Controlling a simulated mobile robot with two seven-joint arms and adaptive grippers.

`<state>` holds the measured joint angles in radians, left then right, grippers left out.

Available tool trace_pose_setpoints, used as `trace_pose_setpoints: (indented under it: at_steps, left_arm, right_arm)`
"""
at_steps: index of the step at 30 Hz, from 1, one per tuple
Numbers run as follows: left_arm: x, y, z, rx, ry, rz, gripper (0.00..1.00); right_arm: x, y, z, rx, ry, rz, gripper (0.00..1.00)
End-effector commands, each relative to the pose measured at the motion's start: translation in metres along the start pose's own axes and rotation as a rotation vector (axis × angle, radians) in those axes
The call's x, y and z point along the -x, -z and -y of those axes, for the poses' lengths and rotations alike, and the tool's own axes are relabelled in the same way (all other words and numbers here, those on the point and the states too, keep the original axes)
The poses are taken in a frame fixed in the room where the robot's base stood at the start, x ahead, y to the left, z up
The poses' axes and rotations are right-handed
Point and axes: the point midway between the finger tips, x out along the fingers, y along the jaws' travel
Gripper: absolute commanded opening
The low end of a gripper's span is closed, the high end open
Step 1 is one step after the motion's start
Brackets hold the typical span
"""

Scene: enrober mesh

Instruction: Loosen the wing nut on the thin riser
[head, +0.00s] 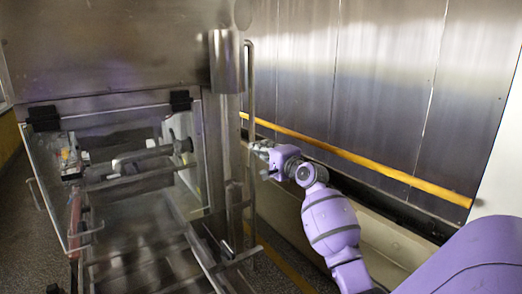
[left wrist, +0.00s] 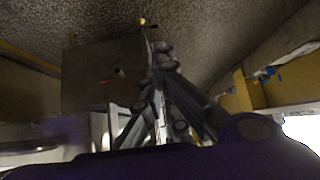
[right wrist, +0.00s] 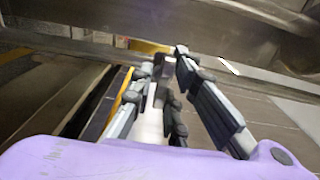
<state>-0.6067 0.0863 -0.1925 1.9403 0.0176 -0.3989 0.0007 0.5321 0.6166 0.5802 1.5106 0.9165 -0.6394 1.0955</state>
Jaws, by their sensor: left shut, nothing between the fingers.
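The thin riser (head: 251,95) is a narrow upright metal pipe beside the machine, to the right of a thicker pipe (head: 226,62). My right gripper (head: 262,150) is right beside the thin riser in the head view. In the right wrist view its fingertips (right wrist: 162,62) are apart, with a small dark shape between them. I cannot tell whether they touch it. I cannot make out the wing nut; the fingers and blur hide that spot. My left gripper (left wrist: 162,50) is shut and empty in the left wrist view, and is outside the head view.
The steel machine housing (head: 110,45) and its clear-sided frame with rollers (head: 145,155) fill the left. A steel wall (head: 375,85) with a yellow rail (head: 350,155) runs along the right, leaving a narrow gap for my right arm.

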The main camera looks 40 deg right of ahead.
Motion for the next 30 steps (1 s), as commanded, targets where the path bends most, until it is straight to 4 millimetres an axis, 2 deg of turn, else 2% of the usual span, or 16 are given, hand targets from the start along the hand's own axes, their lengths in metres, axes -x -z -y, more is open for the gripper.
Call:
trace_pose_setpoints:
  at_steps: [14,20,30]
  left_arm:
    - [0.0002,-0.0049,0.0015,-0.006,0.000,0.010,0.00]
    - [0.0009,-0.0030,0.0034,-0.013,0.000,0.007,0.00]
    - [0.0012,-0.0014,0.0018,-0.010,-0.002,0.005,0.00]
  right_arm:
    - [0.0007,0.0007,0.0071,0.048,0.012,-0.002,0.00]
    - [0.0006,0.0003,0.0092,0.166,0.014,-0.002,0.00]
    - [0.0006,0.0002,0.0105,0.478,0.016,-0.004,0.00]
